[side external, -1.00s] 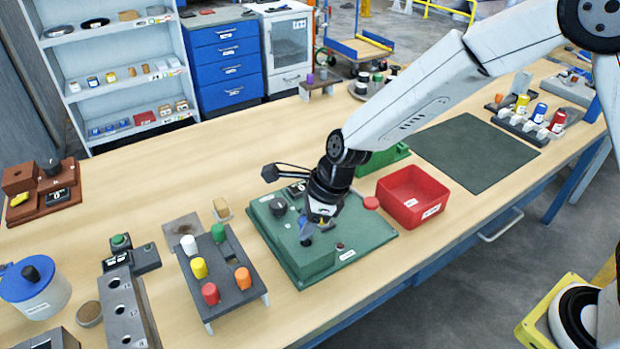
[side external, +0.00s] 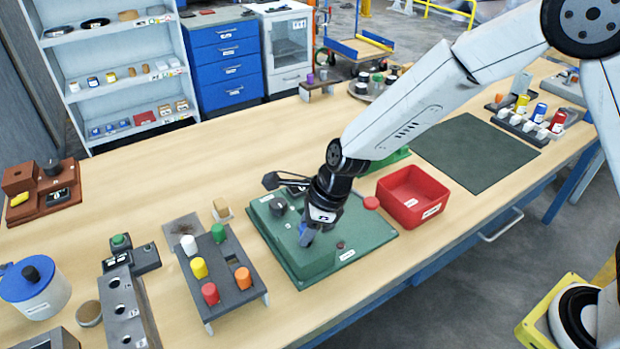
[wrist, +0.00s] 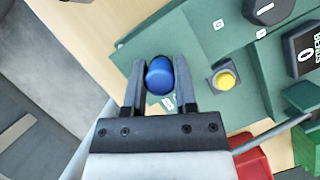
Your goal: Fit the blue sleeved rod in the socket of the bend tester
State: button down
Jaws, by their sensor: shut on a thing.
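In the wrist view my gripper (wrist: 160,65) is shut on the blue sleeved rod (wrist: 159,78), whose rounded blue end shows between the two fingers. In the side view my gripper (side external: 309,236) points down just over the front part of the green bend tester (side external: 335,265). The tester also fills the right of the wrist view (wrist: 205,45).
A black knob (side external: 278,207) rises from the tester, and a yellow button (wrist: 225,80) shows in the wrist view. A rack (side external: 220,275) with several coloured rods stands to the left. A red bin (side external: 412,195) is to the right. A green mat (side external: 475,150) beyond it is clear.

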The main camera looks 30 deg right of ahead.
aim_at(323, 241)
jog(key=shift+f, duration=0.2)
jog(key=shift+c, duration=1.6)
grip_release()
jog(key=v, duration=0.7)
jog(key=shift+r, duration=0.4)
jog(key=shift+d, duration=0.1)
jog(key=shift+s+d, duration=0.1)
